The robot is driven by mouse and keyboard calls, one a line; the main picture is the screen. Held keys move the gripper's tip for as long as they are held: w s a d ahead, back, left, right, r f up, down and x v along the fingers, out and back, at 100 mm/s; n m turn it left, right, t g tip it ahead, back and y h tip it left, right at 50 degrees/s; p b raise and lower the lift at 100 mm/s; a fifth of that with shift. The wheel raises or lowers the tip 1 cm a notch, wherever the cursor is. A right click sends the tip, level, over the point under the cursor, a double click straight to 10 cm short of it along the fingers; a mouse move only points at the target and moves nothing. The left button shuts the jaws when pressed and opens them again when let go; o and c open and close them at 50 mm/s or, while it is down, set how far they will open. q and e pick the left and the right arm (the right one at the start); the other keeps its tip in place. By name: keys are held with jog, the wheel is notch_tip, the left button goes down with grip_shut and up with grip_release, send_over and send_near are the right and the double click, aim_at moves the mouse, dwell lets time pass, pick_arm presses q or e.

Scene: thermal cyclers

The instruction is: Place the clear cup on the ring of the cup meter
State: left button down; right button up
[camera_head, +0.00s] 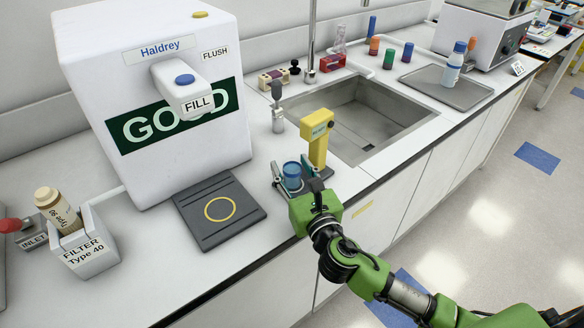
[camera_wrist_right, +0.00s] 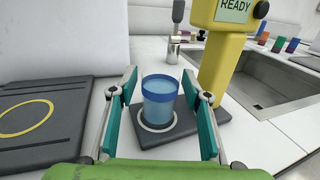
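The clear cup (camera_wrist_right: 160,103) has a blue rim and looks bluish inside. It stands upright on the dark base (camera_wrist_right: 210,128) of the cup meter, with a pale ring visible around its foot. The cup also shows in the head view (camera_head: 292,175). The cup meter's yellow post (camera_head: 318,137) rises just behind and right of it, its screen reading READY. My right gripper (camera_head: 293,180) is open, its teal pads on either side of the cup with gaps between pads and cup. My left gripper is not in view.
A white Haldrey dispenser (camera_head: 150,85) stands left, with a dark pad with a yellow ring (camera_head: 219,208) before it. A filter holder (camera_head: 88,250) is farther left. The sink (camera_head: 370,112) lies behind the meter. The counter's front edge is close to my right arm.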

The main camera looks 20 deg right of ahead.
jog(key=shift+r, duration=0.1)
jog(key=s, duration=0.3)
jog(key=s+b, duration=0.1)
jog(key=s, duration=0.7)
jog(key=shift+d+b, duration=0.25)
jog(key=shift+b, duration=0.05)
jog(key=shift+s+r, duration=0.1)
jog(key=shift+s, duration=0.4)
jog(key=shift+s, duration=0.1)
